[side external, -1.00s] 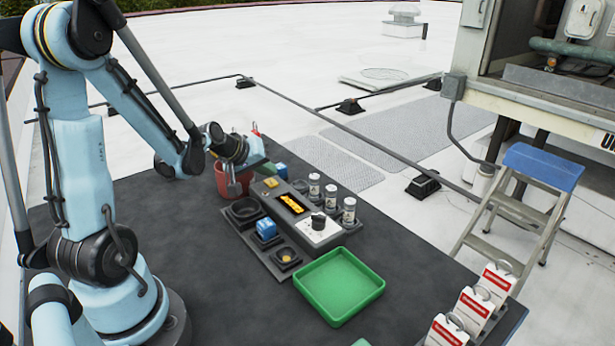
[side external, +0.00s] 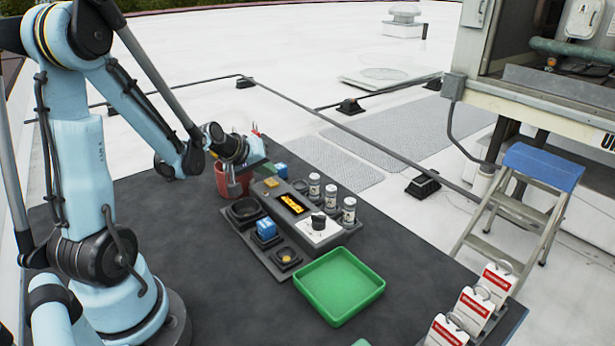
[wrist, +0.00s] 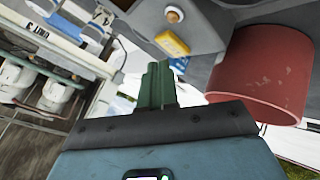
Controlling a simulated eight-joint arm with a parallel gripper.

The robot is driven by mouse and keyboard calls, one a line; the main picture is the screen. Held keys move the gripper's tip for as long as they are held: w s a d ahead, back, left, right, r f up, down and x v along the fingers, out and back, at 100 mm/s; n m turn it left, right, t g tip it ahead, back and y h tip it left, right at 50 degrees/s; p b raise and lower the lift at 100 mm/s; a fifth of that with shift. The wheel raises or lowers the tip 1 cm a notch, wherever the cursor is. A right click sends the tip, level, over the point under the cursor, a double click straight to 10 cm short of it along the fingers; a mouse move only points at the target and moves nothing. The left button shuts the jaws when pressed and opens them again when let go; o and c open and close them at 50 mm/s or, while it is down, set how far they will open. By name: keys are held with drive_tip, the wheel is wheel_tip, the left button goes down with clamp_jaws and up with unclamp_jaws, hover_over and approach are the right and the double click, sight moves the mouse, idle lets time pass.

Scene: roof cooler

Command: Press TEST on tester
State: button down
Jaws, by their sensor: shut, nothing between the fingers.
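The tester (side external: 276,196) is a dark grey box on the dark table in the side view, with a lit yellow display (side external: 292,204), a black knob (side external: 318,220) and a white panel. A yellow piece (side external: 271,182) sits at its end near my gripper. In the wrist view the yellow piece (wrist: 172,44) and a small round button (wrist: 173,14) show beyond the fingers; I cannot read a TEST label.
The red pot (side external: 221,180) stands close to my gripper and also shows in the wrist view (wrist: 262,72). Several small jars (side external: 331,196) line the tester's far side. A blue block (side external: 266,229) sits in a near holder. A green tray (side external: 340,285) lies in front.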

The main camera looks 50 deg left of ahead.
sight(268, 184)
drive_tip(key=shift+f, duration=0.15)
drive_tip(key=shift+f, duration=0.3)
drive_tip(key=shift+f, duration=0.35)
idle(0.8)
drive_tip(key=shift+r, duration=0.8)
drive_tip(key=shift+r, duration=2.5)
drive_tip(key=shift+d, duration=0.15)
